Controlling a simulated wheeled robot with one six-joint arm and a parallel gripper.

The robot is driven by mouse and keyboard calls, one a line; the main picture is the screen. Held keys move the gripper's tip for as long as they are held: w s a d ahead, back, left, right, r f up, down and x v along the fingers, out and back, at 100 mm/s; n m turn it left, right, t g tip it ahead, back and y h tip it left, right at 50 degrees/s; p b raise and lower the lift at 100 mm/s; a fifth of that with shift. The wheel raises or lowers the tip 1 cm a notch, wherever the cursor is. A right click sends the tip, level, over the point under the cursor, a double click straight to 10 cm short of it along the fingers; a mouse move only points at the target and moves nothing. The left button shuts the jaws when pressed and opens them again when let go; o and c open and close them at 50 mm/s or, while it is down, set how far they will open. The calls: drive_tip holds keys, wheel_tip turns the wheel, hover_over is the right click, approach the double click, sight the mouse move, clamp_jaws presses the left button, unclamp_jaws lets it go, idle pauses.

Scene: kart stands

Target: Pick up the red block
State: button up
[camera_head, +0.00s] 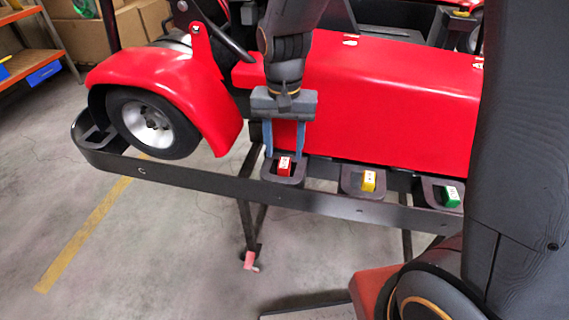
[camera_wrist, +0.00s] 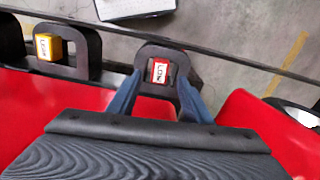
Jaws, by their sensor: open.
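The red block (camera_head: 285,166) sits in a dark U-shaped holder (camera_head: 270,180) on the black rail of the kart stand. It has a white label on it. In the wrist view the red block (camera_wrist: 160,71) shows between the tips of my gripper (camera_wrist: 156,98). My gripper (camera_head: 284,155) points down over the holder with its blue fingers apart, one on each side of the block. The jaws hold nothing. I cannot tell whether the fingertips touch the holder.
A yellow block (camera_head: 369,181) and a green block (camera_head: 451,197) sit in similar holders to the right. The red kart body (camera_head: 390,100) rises close behind the rail. A kart wheel (camera_head: 150,122) stands to the left. Open floor lies in front.

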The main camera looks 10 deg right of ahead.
sight(284, 163)
drive_tip(key=shift+f+p, duration=0.4)
drive_tip(key=shift+f, duration=1.65)
drive_tip(key=c, duration=1.1)
drive_tip(key=shift+c, duration=0.2)
